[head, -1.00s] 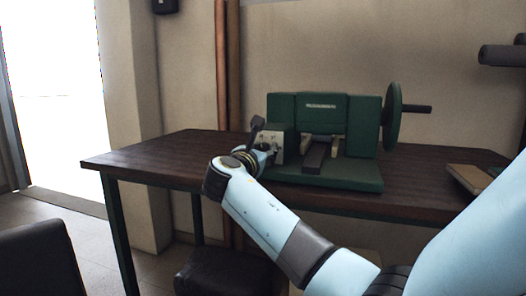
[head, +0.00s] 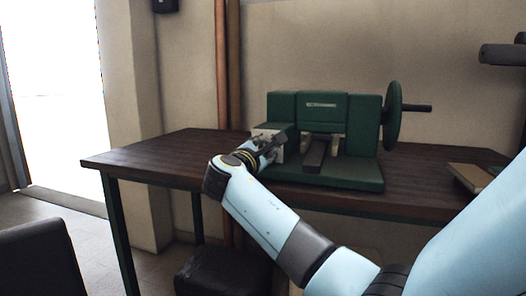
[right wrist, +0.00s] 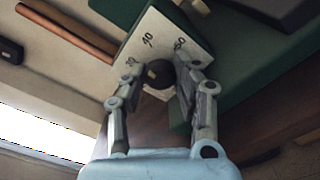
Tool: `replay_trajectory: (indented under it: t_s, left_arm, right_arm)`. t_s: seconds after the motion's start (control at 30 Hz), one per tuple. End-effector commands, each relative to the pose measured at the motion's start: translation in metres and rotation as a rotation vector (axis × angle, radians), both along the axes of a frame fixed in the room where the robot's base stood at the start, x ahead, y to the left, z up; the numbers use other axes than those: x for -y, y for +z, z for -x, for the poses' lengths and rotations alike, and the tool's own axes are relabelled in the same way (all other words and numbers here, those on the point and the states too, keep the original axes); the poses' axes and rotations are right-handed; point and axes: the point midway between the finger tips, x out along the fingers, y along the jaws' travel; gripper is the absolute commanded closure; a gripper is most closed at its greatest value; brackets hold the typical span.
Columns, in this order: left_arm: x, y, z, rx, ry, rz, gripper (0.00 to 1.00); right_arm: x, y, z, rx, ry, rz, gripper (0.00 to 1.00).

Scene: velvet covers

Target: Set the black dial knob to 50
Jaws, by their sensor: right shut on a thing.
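The black dial knob (right wrist: 160,74) sits on a pale plate (right wrist: 160,30) with printed numbers, on the left end of a green machine (head: 365,125). In the right wrist view, 50 is at the plate's upper right, and what looks like 40 is left of it. Another number near the left finger is partly hidden. My right gripper (right wrist: 159,70) is shut on the knob, one finger on each side. In the head view my right gripper (head: 270,146) covers the knob and part of the plate (head: 279,150). I cannot tell which number the knob points to. My left gripper is not in view.
The machine stands on a dark wooden table (head: 140,160) with a large green wheel (head: 392,117) and handle at its right. A tan block (head: 468,178) lies at the table's right. A dark stool (head: 222,272) is below. The table's left part is clear.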

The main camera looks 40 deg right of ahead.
Motion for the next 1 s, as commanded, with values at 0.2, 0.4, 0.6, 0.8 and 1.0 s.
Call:
replay_trajectory:
  t_s: [0.2,0.4,0.6,0.8,1.0]
  left_arm:
    - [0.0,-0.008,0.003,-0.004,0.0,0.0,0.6]
    - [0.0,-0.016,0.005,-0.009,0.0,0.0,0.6]
    - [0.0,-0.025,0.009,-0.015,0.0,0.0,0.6]
    - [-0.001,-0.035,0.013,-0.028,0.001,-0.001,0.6]
    - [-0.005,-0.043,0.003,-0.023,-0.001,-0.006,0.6]
  right_arm:
    - [0.0,-0.003,0.0,0.178,-0.001,-0.096,1.0]
    - [0.0,-0.004,0.001,0.347,-0.002,-0.184,1.0]
    - [0.0,-0.005,0.0,0.515,-0.002,-0.272,1.0]
    - [0.0,-0.006,0.0,0.684,-0.003,-0.359,1.0]
    - [0.0,-0.007,0.0,0.852,-0.004,-0.447,1.0]
